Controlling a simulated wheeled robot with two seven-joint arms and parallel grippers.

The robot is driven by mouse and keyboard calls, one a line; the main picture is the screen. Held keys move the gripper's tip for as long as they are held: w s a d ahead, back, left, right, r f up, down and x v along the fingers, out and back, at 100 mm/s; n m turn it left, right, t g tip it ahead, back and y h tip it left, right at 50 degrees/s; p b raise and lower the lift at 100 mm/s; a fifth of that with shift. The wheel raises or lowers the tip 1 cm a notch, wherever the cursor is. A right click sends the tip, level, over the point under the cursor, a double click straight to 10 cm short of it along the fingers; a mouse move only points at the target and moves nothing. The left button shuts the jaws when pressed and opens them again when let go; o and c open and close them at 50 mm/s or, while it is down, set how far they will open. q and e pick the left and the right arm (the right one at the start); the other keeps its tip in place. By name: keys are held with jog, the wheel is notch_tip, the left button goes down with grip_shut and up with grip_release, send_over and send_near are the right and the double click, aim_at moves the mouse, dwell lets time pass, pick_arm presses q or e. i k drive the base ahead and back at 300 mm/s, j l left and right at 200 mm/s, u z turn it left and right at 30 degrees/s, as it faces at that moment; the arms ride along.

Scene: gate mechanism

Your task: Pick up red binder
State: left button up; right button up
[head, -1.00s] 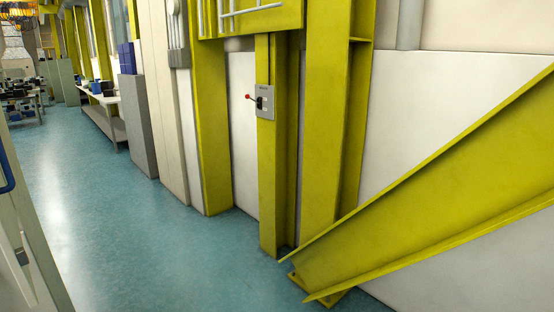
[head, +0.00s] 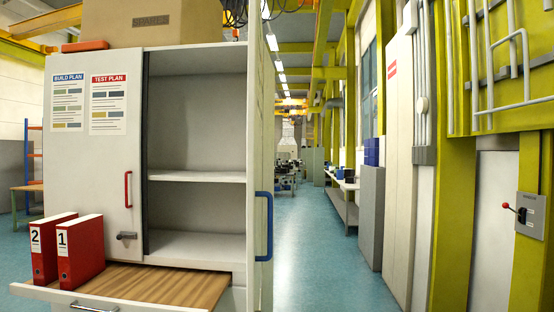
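Two red binders stand upright side by side on the wooden pull-out shelf (head: 165,284) of a white cabinet, at the lower left of the head view. One binder (head: 52,247) has a white label with a 2, and the other binder (head: 80,251) has a label with a 1. Binder 1 stands to the right of binder 2, with a small gap between their spines. Neither of my grippers shows in the head view.
The cabinet (head: 195,132) has its right door (head: 261,165) swung open toward me, with a blue handle; its inner shelves are empty. A cardboard box (head: 150,24) sits on top. A clear blue-floored aisle (head: 310,250) runs to the right. A red-knobbed lever panel (head: 530,215) is at far right.

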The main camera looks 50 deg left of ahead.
aim_at(81, 249)
jog(key=i+l+u, duration=0.1)
jog(key=u, duration=0.3)
jog(key=i+l+u, duration=0.15)
jog(key=u, duration=0.2)
jog(key=i+l+u, duration=0.15)
jog(key=u, duration=1)
